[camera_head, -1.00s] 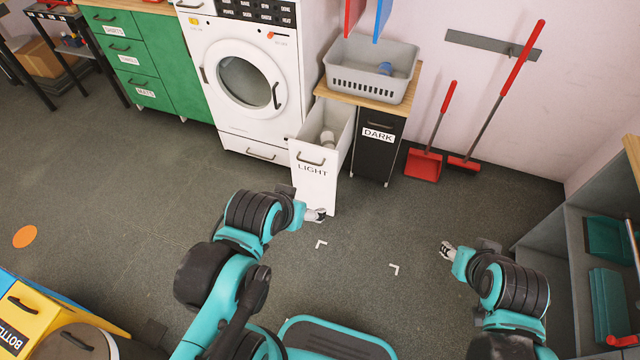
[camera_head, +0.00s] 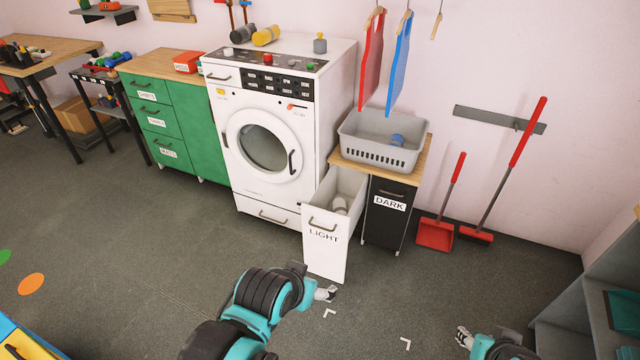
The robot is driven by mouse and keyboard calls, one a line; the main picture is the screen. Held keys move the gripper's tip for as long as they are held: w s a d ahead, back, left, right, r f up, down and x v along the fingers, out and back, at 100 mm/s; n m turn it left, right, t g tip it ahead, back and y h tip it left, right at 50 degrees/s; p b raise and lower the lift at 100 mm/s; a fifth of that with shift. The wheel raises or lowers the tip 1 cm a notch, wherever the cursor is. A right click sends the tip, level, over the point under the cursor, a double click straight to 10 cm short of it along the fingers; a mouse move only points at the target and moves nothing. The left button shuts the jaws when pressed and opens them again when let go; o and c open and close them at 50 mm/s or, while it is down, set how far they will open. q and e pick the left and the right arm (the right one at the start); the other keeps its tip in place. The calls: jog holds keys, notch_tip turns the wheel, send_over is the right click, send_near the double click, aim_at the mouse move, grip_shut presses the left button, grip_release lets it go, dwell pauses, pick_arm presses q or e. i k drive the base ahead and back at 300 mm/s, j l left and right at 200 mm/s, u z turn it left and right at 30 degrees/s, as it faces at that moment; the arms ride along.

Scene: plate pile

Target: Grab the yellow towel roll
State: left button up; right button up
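The yellow towel roll (camera_head: 266,36) lies on its side on top of the white washing machine (camera_head: 262,135), near the back. A dark grey roll (camera_head: 243,34) lies just left of it. My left gripper (camera_head: 328,293) is low in front of the open LIGHT drawer, far from the yellow roll and not touching it. My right gripper (camera_head: 463,337) is at the bottom edge, right of centre, also far from the roll. Both grippers are small in view, and their finger openings are unclear.
The open LIGHT drawer (camera_head: 323,257) juts out below the machine's right side. A grey basket (camera_head: 372,153) stands on the cabinet beside it. Red (camera_head: 372,58) and blue (camera_head: 398,65) boards hang above. Open floor lies at left and centre.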

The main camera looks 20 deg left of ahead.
aim_at(265, 36)
jog(key=i+j, duration=0.25)
jog(key=j, duration=0.15)
jog(key=i+j, duration=0.25)
jog(key=i+j+z, duration=0.1)
jog(key=i+j, duration=0.15)
jog(key=j, duration=0.25)
jog(key=i+j, duration=0.25)
jog(key=j, duration=0.15)
